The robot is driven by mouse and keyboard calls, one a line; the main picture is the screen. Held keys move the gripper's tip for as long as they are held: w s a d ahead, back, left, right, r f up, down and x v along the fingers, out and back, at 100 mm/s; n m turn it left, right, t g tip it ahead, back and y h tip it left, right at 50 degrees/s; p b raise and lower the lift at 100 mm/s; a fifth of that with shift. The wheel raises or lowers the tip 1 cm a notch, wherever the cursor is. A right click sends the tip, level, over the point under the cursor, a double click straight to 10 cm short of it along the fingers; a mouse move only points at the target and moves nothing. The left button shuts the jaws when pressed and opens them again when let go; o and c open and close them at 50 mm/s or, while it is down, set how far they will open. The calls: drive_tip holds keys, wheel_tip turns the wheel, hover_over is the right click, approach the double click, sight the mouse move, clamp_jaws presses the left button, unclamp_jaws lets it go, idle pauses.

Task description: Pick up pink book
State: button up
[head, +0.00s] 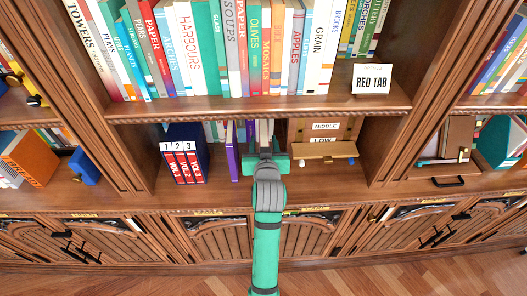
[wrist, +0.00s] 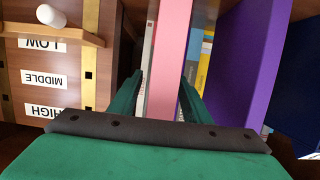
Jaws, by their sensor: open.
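The pink book (wrist: 170,50) stands upright on the lower shelf and shows as a pale pink spine in the wrist view. My gripper (wrist: 160,82) is open, with one green finger on each side of the lower part of that spine. I cannot tell whether either finger touches the book. In the head view my gripper (head: 265,158) reaches into the middle of the lower shelf and mostly hides the book.
A purple book (wrist: 240,70) stands to the right in the wrist view, with blue and yellow spines between. A wooden box labelled LOW, MIDDLE, HIGH (wrist: 45,95) is to the left. The upper shelf (head: 200,107) overhangs; a three-volume set (head: 185,160) stands left.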

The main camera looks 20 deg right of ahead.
clamp_jaws()
drive_tip(key=shift+r, duration=0.15)
